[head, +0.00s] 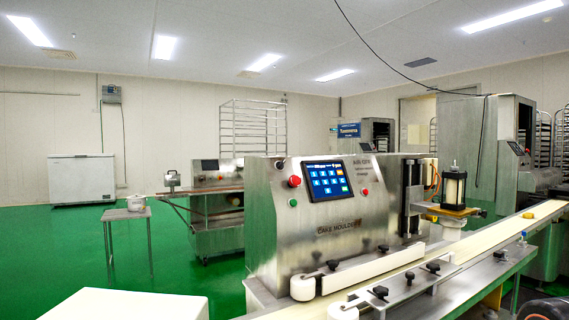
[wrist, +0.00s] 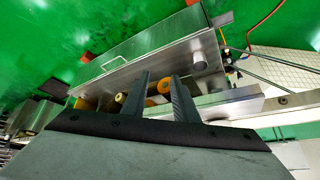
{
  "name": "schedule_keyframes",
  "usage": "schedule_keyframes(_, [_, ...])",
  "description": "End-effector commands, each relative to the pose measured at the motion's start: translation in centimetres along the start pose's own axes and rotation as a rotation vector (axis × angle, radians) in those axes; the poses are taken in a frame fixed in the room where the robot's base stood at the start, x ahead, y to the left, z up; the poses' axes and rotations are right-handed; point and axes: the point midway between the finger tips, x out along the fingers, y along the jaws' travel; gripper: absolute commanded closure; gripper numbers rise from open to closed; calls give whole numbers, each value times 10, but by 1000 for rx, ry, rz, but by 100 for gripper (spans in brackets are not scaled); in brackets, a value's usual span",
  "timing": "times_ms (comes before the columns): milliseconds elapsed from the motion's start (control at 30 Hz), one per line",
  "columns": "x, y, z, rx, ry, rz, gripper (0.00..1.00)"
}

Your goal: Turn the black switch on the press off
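The steel press (head: 330,225) stands in the middle of the head view, with a lit touchscreen (head: 328,181) on its sloped front. A red button (head: 294,181) and a small green button (head: 293,202) sit left of the screen, and a small red one (head: 364,192) sits right of it. I cannot make out a black switch with certainty. In the wrist view my gripper (wrist: 160,82) is open and empty, its two dark fingers apart.
A conveyor belt (head: 490,238) with black clamp knobs runs along the press's front to the right. A white surface (head: 130,306) fills the lower left. A small table (head: 128,216) and another machine (head: 217,225) stand behind. Green floor is clear at left.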

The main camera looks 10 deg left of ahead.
Motion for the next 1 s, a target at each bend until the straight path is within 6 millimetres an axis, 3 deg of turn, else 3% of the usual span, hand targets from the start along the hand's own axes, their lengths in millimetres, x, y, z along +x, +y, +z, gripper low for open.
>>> schedule_keyframes(33, [-11, -12, -34, 8, 40, -16, 73])
schedule_keyframes(167, [-45, -51, -122, 59, 161, -73, 73])
schedule_keyframes(300, [-87, -107, -214, 125, 286, -169, 73])
schedule_keyframes(500, [-156, -203, -324, 225, 434, -354, 73])
schedule_keyframes(600, [-189, -248, -363, 273, 483, -450, 73])
schedule_keyframes(733, [-221, -290, -393, 318, 519, -545, 73])
schedule_keyframes(867, [-237, -310, -406, 341, 534, -592, 73])
schedule_keyframes(1000, [-235, -316, -412, 347, 537, -601, 73])
